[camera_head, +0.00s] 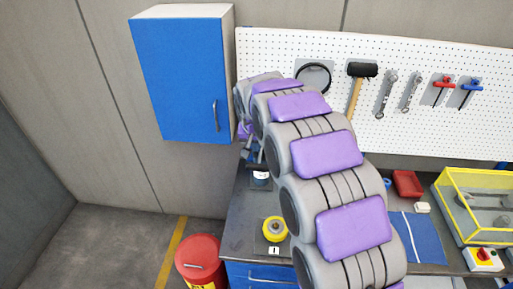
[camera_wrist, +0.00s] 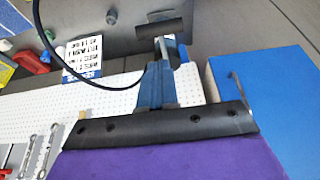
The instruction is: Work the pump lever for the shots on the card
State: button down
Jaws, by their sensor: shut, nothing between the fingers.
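In the wrist view my gripper (camera_wrist: 158,88) points up the picture, its blue-grey fingers together with nothing visible between them. A dark cylindrical handle (camera_wrist: 155,30) on a thin grey rod, which looks like the pump lever, lies just beyond the fingertips. I cannot tell whether the fingers touch it. A white card (camera_wrist: 85,52) with black print stands to the left of the fingers; its text is too small to read. In the head view a dark handle (camera_head: 257,166) shows by the bench's back left, and my arm hides most of the gripper.
The blue wall cabinet (camera_head: 180,78) hangs at upper left and fills the right of the wrist view (camera_wrist: 270,110). A yellow reel (camera_head: 274,229), a red bin (camera_head: 201,262) and a yellow-framed case (camera_head: 478,203) surround my arm. The pegboard (camera_head: 425,125) holds tools.

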aim_at(258, 165)
jog(key=p+x, duration=0.1)
jog(key=x, duration=0.7)
jog(key=p+x, duration=0.1)
jog(key=x, duration=0.3)
jog(key=shift+s+f+p, duration=0.1)
jog(key=shift+s+p, duration=0.2)
